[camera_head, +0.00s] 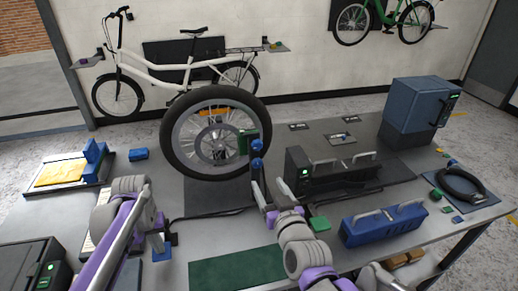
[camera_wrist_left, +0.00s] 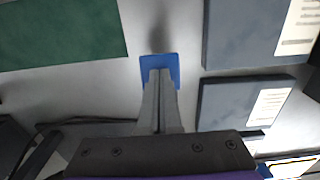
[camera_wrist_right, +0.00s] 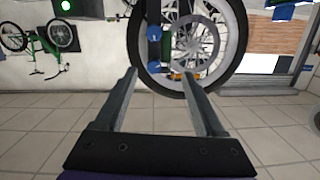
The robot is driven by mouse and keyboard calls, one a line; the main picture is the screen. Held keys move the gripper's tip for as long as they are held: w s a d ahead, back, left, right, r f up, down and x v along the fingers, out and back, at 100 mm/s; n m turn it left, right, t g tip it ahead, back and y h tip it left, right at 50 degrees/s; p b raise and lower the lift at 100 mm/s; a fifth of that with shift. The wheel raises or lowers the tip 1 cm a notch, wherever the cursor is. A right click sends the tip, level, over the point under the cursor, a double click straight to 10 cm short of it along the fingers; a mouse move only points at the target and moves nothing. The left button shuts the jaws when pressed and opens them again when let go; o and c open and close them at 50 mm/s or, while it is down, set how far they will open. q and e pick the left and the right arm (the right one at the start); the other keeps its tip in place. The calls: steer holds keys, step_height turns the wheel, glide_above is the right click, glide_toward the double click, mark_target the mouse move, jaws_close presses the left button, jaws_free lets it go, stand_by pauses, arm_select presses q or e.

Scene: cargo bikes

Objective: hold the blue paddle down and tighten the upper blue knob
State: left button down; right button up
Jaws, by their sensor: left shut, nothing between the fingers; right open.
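Two blue knobs, an upper one (camera_head: 257,145) and a lower one (camera_head: 257,163), stand one above the other beside the wheel. My right gripper (camera_head: 268,187) is open just below and in front of them. In the right wrist view, the blue knobs (camera_wrist_right: 154,33) lie in line with the gap between the fingers (camera_wrist_right: 159,76), apart from them. The blue paddle (camera_wrist_left: 160,62) is under the tips of my left gripper (camera_wrist_left: 160,73), which is shut with nothing in it. The tips seem to touch the paddle. In the head view, my left gripper (camera_head: 160,240) partly hides the paddle.
The large wheel (camera_head: 181,160) stands upright behind the knobs. A black unit with a green light (camera_head: 305,172) is right of my right gripper. A blue toolbox (camera_head: 385,228) and a green mat (camera_head: 235,272) lie nearer the front.

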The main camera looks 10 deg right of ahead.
mark_target(258, 146)
steer(key=shift+m+t+h, duration=0.3)
steer(key=shift+t, duration=0.4)
steer(key=w, duration=0.4)
steer(key=w+r, duration=0.1)
steer(key=w, duration=0.4)
steer(key=w+r, duration=0.1)
steer(key=w, duration=0.3)
steer(key=shift+w+d+r, duration=0.2)
steer(key=shift+w+d, duration=0.05)
steer(key=shift+d, duration=0.1)
jaws_close()
